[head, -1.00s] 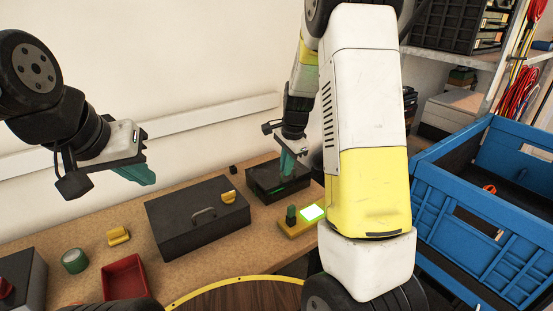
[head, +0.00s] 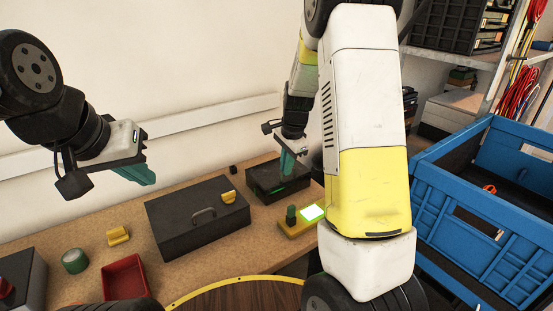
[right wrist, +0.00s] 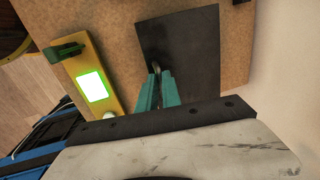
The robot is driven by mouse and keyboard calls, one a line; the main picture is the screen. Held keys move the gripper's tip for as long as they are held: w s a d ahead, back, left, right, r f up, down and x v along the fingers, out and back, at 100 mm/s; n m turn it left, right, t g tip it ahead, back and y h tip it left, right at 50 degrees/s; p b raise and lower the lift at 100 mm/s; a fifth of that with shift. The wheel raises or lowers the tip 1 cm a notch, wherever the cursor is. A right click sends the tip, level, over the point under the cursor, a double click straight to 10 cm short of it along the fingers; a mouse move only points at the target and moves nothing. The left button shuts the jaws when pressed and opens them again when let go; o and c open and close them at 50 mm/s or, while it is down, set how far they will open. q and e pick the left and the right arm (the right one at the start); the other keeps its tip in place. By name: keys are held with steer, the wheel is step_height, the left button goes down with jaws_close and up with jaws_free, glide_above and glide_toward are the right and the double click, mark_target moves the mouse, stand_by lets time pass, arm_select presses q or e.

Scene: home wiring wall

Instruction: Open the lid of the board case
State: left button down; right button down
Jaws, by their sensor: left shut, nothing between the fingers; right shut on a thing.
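Two dark cases with lids down stand on the wooden bench in the head view. The smaller case (head: 262,177) is at the back right, and its dark top (right wrist: 190,45) fills the middle of the right wrist view. My right gripper (head: 288,168) reaches down onto it. Its teal fingers (right wrist: 156,88) are shut on a thin metal handle (right wrist: 155,68) on that top, partly hidden by the fingers. The larger case (head: 178,222) stands left of it, with a grey handle and a yellow piece (head: 229,196) on top. My left gripper (head: 138,176) is shut and empty, above the bench at left.
A yellow block (head: 296,228) with a lit screen and a green lever stands in front of the smaller case. A yellow piece (head: 118,235), green tape roll (head: 75,260) and red tray (head: 126,276) lie at left. A blue crate (head: 465,240) stands at right.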

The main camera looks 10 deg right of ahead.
steer(key=shift+w+a+r+g+h, duration=0.2)
steer(key=shift+w+r+g, duration=0.25)
steer(key=shift+r, duration=0.2)
steer(key=shift+w+a+r+g+h, duration=0.1)
steer(key=shift+w+r+g+h, duration=0.15)
steer(key=shift+r+g, duration=0.35)
steer(key=shift+w+a+r, duration=0.1)
steer(key=shift+w+r, duration=0.4)
steer(key=shift+r, duration=0.25)
steer(key=shift+w+a+r, duration=0.35)
steer(key=shift+w+r, duration=0.2)
steer(key=shift+w, duration=0.05)
steer(key=shift+w+a+r, duration=0.3)
steer(key=shift+w+r, duration=0.2)
steer(key=shift+w, duration=0.1)
steer(key=shift+a, duration=0.1)
steer(key=c, duration=1.5)
jaws_free()
steer(key=shift+w+f, duration=0.1)
step_height(320, 180, up, 8)
glide_above(276, 172)
steer(key=shift+a, duration=0.1)
